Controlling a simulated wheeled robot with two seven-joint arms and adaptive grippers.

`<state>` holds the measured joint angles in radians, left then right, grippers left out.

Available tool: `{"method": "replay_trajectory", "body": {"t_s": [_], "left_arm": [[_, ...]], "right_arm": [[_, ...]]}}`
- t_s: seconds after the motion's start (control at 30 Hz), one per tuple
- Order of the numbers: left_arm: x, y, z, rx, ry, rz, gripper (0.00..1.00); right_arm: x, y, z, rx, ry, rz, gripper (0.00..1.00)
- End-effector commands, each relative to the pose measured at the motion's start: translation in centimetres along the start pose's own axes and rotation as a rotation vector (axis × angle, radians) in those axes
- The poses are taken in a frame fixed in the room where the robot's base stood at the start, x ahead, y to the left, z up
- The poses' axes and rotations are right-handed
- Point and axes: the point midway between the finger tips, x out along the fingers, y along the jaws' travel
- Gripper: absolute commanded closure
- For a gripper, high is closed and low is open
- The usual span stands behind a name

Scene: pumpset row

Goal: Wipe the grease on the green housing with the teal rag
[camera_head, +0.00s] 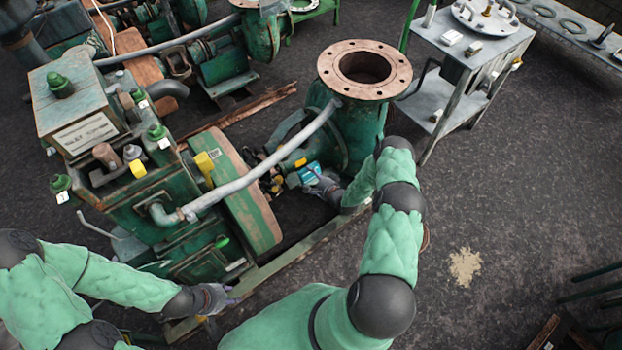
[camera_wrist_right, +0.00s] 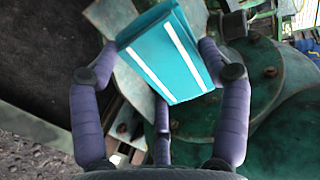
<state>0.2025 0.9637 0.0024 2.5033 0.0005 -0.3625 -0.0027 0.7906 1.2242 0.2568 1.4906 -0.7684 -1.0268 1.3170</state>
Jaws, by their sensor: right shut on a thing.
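The teal rag (camera_head: 307,173) shows beside the green housing (camera_head: 358,128) of the pump, low on its left side. My right gripper (camera_head: 316,186) is shut on it. In the right wrist view the rag (camera_wrist_right: 167,52), a folded teal pad with two white stripes, sits between the fingers of my right gripper (camera_wrist_right: 160,70). The housing's green surface (camera_wrist_right: 255,75) lies just behind the rag; I cannot tell whether they touch. I cannot make out the grease. My left gripper (camera_head: 217,297) is low at the left, by the base rail, apart from the housing; its finger opening is unclear.
A green engine (camera_head: 135,195) with a large flywheel (camera_head: 235,190) stands left of the housing. A grey pipe (camera_head: 258,172) crosses above the gap. A grey metal cart (camera_head: 470,85) stands at the upper right. The floor (camera_head: 530,190) at right is mostly clear.

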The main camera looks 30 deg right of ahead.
Motion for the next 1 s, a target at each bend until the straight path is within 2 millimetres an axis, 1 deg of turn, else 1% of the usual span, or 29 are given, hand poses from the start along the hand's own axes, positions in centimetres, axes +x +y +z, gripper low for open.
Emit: {"method": "replay_trajectory", "body": {"t_s": [0.13,0.27,0.5,0.67,0.87,0.9,1.0], "left_arm": [[0.1,0.0,0.0,0.000,0.000,0.000,0.60],[0.8,-0.3,0.0,0.000,0.000,0.000,0.60],[2.9,-1.0,-0.1,0.000,0.000,0.000,0.60],[3.7,-1.3,-0.1,0.000,0.000,0.000,0.60],[3.4,-1.2,-0.1,0.000,0.000,0.000,0.60],[3.4,-1.2,-0.1,0.000,0.000,0.000,0.60],[3.4,-1.2,-0.1,0.000,0.000,0.000,0.60]], "right_arm": [[0.0,0.0,0.0,-0.001,0.000,-0.001,0.61],[0.2,0.1,0.2,-0.003,-0.001,-0.004,0.61],[2.9,0.3,0.3,-0.004,-0.002,-0.004,0.61],[4.7,0.2,0.3,-0.003,-0.002,-0.004,0.61],[7.0,-0.1,0.2,-0.003,-0.001,-0.004,0.61],[6.9,-0.1,-0.4,-0.003,0.003,-0.005,0.61],[6.9,-0.1,-1.5,-0.003,0.002,-0.004,0.61]]}}
